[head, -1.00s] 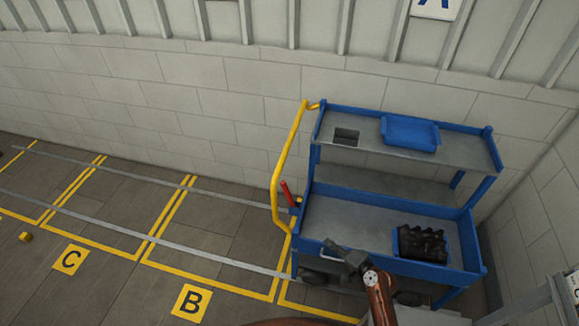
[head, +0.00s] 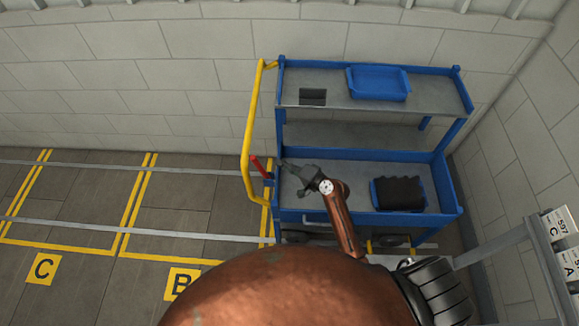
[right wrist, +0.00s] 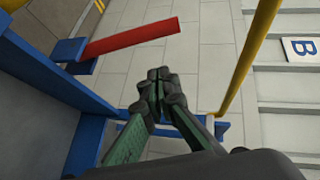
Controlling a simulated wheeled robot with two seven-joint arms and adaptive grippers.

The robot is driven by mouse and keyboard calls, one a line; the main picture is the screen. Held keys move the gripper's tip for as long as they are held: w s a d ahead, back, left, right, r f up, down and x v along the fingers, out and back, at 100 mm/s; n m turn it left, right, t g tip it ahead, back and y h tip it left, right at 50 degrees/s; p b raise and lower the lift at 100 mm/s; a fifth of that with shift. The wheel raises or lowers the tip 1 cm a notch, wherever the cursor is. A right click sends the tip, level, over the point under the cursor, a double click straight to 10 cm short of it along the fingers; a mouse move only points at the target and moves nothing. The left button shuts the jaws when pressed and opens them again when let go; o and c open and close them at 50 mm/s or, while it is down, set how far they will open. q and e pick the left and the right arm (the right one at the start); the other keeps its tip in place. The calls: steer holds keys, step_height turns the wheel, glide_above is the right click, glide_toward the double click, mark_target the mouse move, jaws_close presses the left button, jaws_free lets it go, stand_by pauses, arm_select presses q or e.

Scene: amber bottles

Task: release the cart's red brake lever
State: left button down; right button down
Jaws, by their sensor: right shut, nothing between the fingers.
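The cart (head: 362,218) is blue with grey shelves and stands by the wall. Its red brake lever (head: 259,167) is at the cart's left end, beside the yellow handle (head: 250,135), and tilts up to the left. In the right wrist view the red lever (right wrist: 130,38) sticks out from a blue bracket (right wrist: 72,52). My right gripper (head: 283,163) is shut and empty, just right of the lever in the head view. In the right wrist view its fingertips (right wrist: 159,76) are apart from the lever, between it and the yellow handle (right wrist: 248,60). My left gripper is not in view.
A blue tray (head: 379,83) and a dark slot (head: 312,97) are on the upper shelf. A blue bin with dark bottles (head: 399,193) sits on the lower shelf. A grey rack (head: 540,262) stands at the right. The floor left of the cart is clear.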

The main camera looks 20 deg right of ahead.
mark_target(260, 168)
steer(key=w+a+f, duration=0.2)
steer(key=w+a, duration=0.1)
steer(key=a, duration=0.2)
steer(key=shift+w+a, duration=0.2)
steer(key=shift+a, duration=0.05)
steer(key=shift+p, duration=0.3)
